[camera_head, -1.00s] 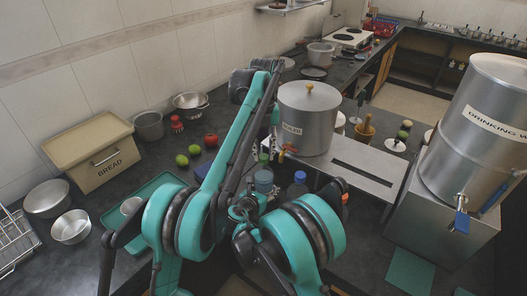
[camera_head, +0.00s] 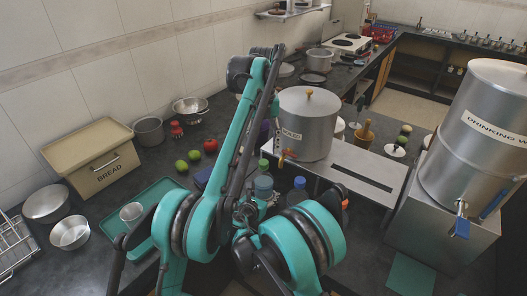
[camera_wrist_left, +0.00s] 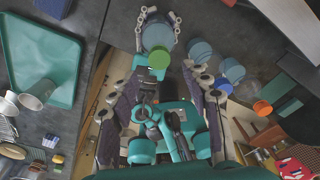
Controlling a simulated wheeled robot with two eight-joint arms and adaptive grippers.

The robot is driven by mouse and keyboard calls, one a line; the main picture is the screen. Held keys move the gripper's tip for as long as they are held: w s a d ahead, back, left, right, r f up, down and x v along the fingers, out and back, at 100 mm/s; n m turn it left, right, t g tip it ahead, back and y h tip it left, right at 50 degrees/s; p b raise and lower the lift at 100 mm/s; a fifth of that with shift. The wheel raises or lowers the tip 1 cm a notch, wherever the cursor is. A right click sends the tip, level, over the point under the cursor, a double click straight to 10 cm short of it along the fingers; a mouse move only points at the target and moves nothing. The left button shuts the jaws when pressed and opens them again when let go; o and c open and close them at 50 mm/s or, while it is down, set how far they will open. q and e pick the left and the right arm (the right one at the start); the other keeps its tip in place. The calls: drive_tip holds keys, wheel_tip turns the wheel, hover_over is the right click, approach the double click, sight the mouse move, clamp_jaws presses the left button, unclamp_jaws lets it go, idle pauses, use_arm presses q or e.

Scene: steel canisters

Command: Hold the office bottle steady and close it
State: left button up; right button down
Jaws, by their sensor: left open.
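A blue-teal bottle with a green cap (camera_head: 263,186) stands on the counter left of a dark blue-capped bottle (camera_head: 298,192). I cannot tell which is the office bottle or whether either is fully closed. My left gripper (camera_head: 252,208) is low beside the green-capped bottle, partly hidden by my arm. In the left wrist view, its open fingers (camera_wrist_left: 158,22) spread either side of the green-capped bottle (camera_wrist_left: 158,58); contact is unclear. The blue-capped bottle (camera_wrist_left: 222,86) is right of the fingers there. My right gripper is not in view.
An orange-capped bottle (camera_wrist_left: 262,108) stands farther right in the wrist view. A steel boiler (camera_head: 308,130) on a metal stand (camera_head: 370,172) is behind the bottles. A teal tray (camera_head: 150,190) and bread bin (camera_head: 95,160) lie left. A drinking-water urn (camera_head: 475,150) stands right.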

use_arm(q)
drive_tip(key=shift+c, duration=0.3)
drive_tip(key=n, duration=0.7)
drive_tip(key=shift+r, duration=0.25)
drive_tip(key=n, duration=0.7)
drive_tip(key=shift+r, duration=0.25)
drive_tip(key=n, duration=0.7)
drive_tip(key=shift+s+r+t, duration=0.1)
drive_tip(key=shift+r+t, duration=0.15)
drive_tip(key=shift+t, duration=0.05)
drive_tip(key=n, duration=0.7)
drive_tip(key=shift+r, duration=0.25)
drive_tip(key=n, duration=0.5)
drive_tip(key=shift+r, duration=0.15)
drive_tip(key=n, duration=0.4)
drive_tip(key=shift+r+n+t, duration=0.15)
drive_tip(key=shift+n+t, duration=0.15)
drive_tip(key=shift+n, duration=0.1)
drive_tip(key=n, duration=0.4)
drive_tip(key=shift+s+r, duration=0.1)
drive_tip(key=shift+r, duration=0.05)
drive_tip(key=n, duration=0.4)
drive_tip(key=shift+r, duration=0.1)
